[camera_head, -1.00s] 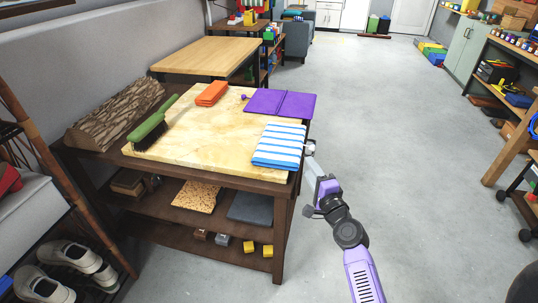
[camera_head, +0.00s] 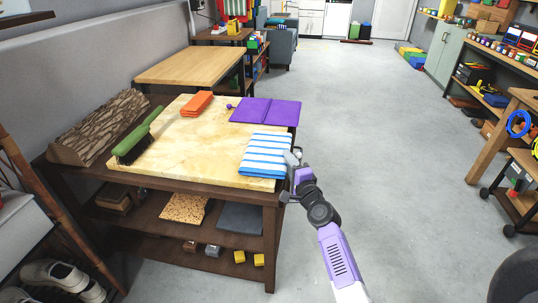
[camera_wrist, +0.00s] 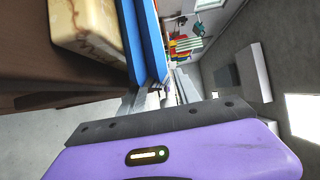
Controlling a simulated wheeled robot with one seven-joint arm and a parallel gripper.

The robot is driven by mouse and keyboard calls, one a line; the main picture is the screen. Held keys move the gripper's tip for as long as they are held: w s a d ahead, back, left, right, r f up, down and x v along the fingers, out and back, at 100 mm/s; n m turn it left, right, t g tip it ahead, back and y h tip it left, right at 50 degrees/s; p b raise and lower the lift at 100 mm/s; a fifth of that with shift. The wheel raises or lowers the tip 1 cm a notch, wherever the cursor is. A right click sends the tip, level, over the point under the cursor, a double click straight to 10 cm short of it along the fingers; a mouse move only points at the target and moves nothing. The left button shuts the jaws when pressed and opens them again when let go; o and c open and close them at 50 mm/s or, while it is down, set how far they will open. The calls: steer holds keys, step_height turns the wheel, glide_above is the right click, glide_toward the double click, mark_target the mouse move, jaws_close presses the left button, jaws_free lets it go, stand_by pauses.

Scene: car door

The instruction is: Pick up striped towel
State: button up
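The blue-and-white striped towel (camera_head: 265,155) lies folded on the pale tabletop, at its right front corner. My gripper (camera_head: 293,157) is at the towel's right edge, low and level with it. In the wrist view the towel (camera_wrist: 148,40) shows as blue folded layers seen edge-on, running down to the fingers (camera_wrist: 152,98). The fingertips are partly hidden by the towel and the gripper body, so I cannot tell whether they are closed on it.
The pale board (camera_head: 190,150) on the dark shelf table also bears a green brush (camera_head: 138,132), an orange folded cloth (camera_head: 197,104) and a purple folded cloth (camera_head: 265,111). A wooden table (camera_head: 190,66) stands behind. The grey floor to the right (camera_head: 400,150) is open.

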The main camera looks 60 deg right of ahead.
jaws_close()
steer(key=shift+r, duration=0.1)
